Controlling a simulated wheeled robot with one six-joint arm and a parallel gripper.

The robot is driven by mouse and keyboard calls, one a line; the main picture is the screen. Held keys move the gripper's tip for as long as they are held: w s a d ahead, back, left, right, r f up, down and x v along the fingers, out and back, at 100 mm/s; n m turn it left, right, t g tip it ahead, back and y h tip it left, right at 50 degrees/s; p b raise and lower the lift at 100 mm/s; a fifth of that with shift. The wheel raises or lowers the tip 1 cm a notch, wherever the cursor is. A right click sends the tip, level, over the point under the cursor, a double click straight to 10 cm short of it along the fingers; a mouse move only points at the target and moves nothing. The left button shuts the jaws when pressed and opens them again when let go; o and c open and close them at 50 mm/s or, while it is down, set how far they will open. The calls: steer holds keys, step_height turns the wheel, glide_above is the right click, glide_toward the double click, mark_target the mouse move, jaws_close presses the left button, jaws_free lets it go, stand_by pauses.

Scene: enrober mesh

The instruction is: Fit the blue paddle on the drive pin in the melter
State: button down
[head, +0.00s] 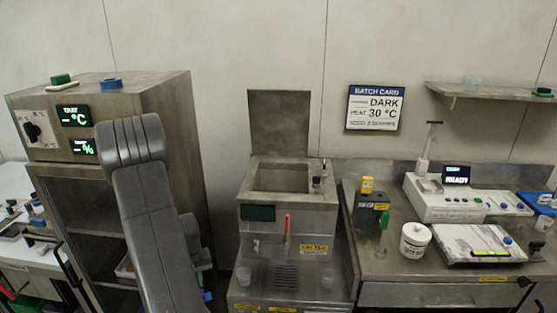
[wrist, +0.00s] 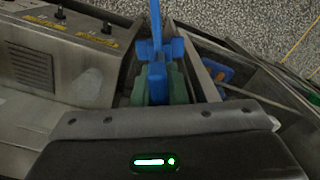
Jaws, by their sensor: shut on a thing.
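My gripper (wrist: 157,84) is shut on the blue paddle (wrist: 155,32) in the wrist view. The paddle's narrow shaft points up the picture, away from the wrist, and its wider blue part lies between the green finger pads. In the head view my grey arm hangs in front of the cabinet, and the gripper is mostly hidden behind it. The steel machine with a raised lid and an open square tank (head: 282,178) at the centre appears to be the melter. The drive pin is not visible in either view. The gripper is apart from this tank, low to its left.
A tall steel cabinet (head: 150,90) stands at left, with green and blue pieces on top. Right of the tank, a bench (head: 375,262) holds a white tub (head: 415,239) and a white device (head: 440,203). In the wrist view, metal equipment (wrist: 60,50) is close on the left.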

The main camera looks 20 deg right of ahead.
step_height(320, 180, up, 3)
steer(key=shift+s+d+f+p, duration=0.1)
steer(key=shift+f+p, duration=0.1)
steer(key=shift+p, duration=0.65)
steer(key=w+d+r+m, duration=0.1)
steer(key=d+r+m, duration=0.1)
steer(key=d+r, duration=0.8)
steer(key=w+d+r+m, duration=0.2)
steer(key=d+r, duration=0.8)
steer(key=d, duration=0.7)
steer(key=shift+r+m+b, duration=0.4)
steer(key=shift+m, duration=0.2)
